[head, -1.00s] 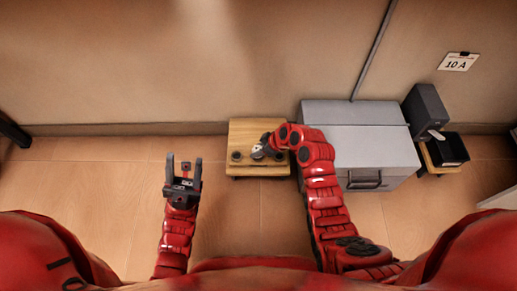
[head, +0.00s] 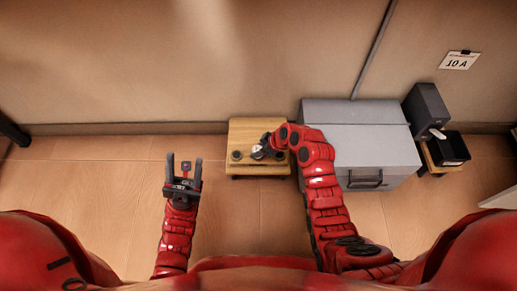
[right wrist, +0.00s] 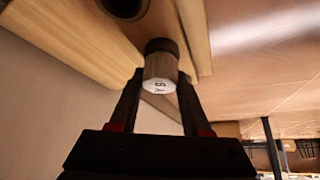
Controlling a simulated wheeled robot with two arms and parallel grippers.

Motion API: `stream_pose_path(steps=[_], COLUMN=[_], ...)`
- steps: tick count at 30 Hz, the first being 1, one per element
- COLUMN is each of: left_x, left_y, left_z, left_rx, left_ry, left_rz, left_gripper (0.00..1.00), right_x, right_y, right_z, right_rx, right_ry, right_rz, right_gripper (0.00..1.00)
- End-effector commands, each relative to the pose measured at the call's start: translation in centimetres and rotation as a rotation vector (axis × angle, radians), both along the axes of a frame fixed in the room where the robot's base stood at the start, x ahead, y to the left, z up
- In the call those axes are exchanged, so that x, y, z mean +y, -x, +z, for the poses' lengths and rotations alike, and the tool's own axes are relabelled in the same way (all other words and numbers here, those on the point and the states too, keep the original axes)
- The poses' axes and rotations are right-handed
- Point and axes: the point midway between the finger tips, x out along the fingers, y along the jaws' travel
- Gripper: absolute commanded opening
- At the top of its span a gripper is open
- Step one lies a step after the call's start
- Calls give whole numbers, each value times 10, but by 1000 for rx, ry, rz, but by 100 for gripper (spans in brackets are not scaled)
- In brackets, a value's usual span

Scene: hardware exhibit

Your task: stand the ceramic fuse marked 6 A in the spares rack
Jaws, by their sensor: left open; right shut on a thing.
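The ceramic fuse (right wrist: 161,75) is a pale cylinder with a 6 on its white end face. My right gripper (right wrist: 160,88) is shut on it, one finger on each side. The fuse's other end meets a dark round socket (right wrist: 161,45) in the wooden spares rack (right wrist: 60,40); how deep it sits I cannot tell. In the head view the fuse (head: 257,153) is a small white spot over the rack (head: 255,130), partly hidden by my right gripper (head: 264,149). Another dark socket (head: 237,156) is to its left. My left gripper (head: 183,173) is open and empty, left of the rack.
A grey metal box (head: 360,140) with a handle stands right of the rack, close to my right arm. Further right are a dark upright box (head: 427,108) and a black bin (head: 449,150). Floor left of the rack is clear.

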Motion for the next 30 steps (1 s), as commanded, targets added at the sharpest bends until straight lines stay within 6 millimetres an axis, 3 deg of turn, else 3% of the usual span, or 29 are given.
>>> stream_pose_path(steps=[3,4,9,16,19,30], left_x=[0,0,0,0,0,0], left_y=[0,0,0,0,0,0], left_z=[-2,-1,-1,-1,-1,3], left_rx=[0,0,0,0,0,0], left_ry=[0,0,0,0,0,0], left_rz=[0,0,0,0,0,0], left_gripper=[50,50,50,50,50,50], right_x=[0,0,0,0,0,0], right_y=[0,0,0,0,0,0], right_z=[-2,-2,-1,-1,-1,4], right_rx=[0,0,0,0,0,0], right_ry=[0,0,0,0,0,0], right_rz=[0,0,0,0,0,0], right_gripper=[0,51,82,84,100,100])
